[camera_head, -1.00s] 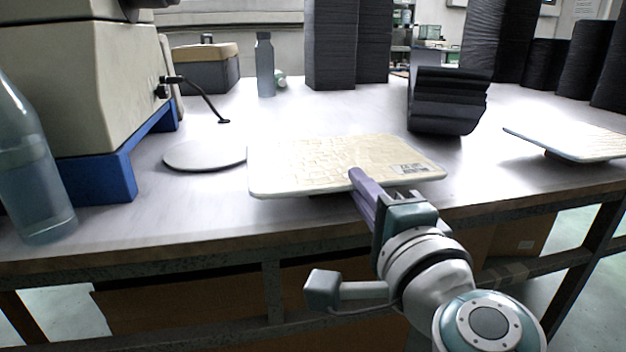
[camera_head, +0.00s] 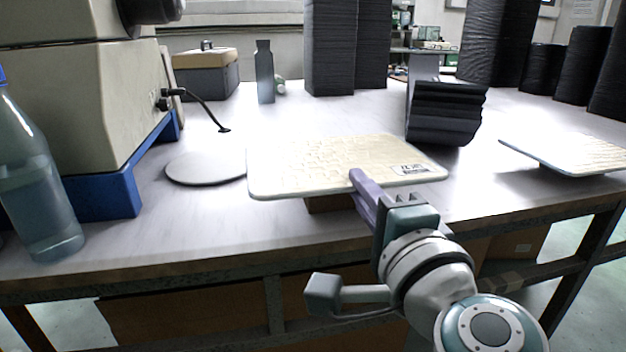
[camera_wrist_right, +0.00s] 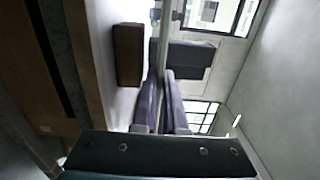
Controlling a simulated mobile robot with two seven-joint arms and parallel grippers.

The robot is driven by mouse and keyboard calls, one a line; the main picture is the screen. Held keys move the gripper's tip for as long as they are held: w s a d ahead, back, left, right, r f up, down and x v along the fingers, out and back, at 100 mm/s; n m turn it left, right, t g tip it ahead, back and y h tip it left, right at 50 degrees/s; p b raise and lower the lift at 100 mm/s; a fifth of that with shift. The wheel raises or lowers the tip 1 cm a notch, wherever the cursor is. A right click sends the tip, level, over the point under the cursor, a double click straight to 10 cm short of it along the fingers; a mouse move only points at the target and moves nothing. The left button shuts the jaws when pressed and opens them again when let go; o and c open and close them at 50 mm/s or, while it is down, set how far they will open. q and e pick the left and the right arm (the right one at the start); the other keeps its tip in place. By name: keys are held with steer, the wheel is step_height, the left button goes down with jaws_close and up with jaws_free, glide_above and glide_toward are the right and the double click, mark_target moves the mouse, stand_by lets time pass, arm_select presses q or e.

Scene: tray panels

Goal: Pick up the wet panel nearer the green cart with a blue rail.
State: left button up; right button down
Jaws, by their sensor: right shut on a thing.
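A cream panel (camera_head: 320,165) with a faint grid and a printed label is in the middle of the head view. My right gripper (camera_head: 362,184), with purple fingers, is shut on its near right edge. The panel is raised above the worktable, with a brown block (camera_head: 330,203) showing under it. In the right wrist view the fingers (camera_wrist_right: 163,100) close on the panel, a thin edge-on strip (camera_wrist_right: 164,45); the brown block (camera_wrist_right: 127,55) is beside it. A second pale panel (camera_head: 565,152) is at the right. I cannot make out wetness or a green cart with a blue rail. My left gripper is out of view.
A beige machine on a blue base (camera_head: 105,195) and a clear bottle (camera_head: 38,190) stand at the left. A grey disc (camera_head: 205,168) lies beside the held panel. A black stack (camera_head: 445,115) stands behind it.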

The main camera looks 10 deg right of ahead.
steer(key=s+r+p, duration=0.4)
steer(key=s, duration=0.3)
steer(key=shift+s, duration=0.35)
steer(key=shift+d, duration=0.1)
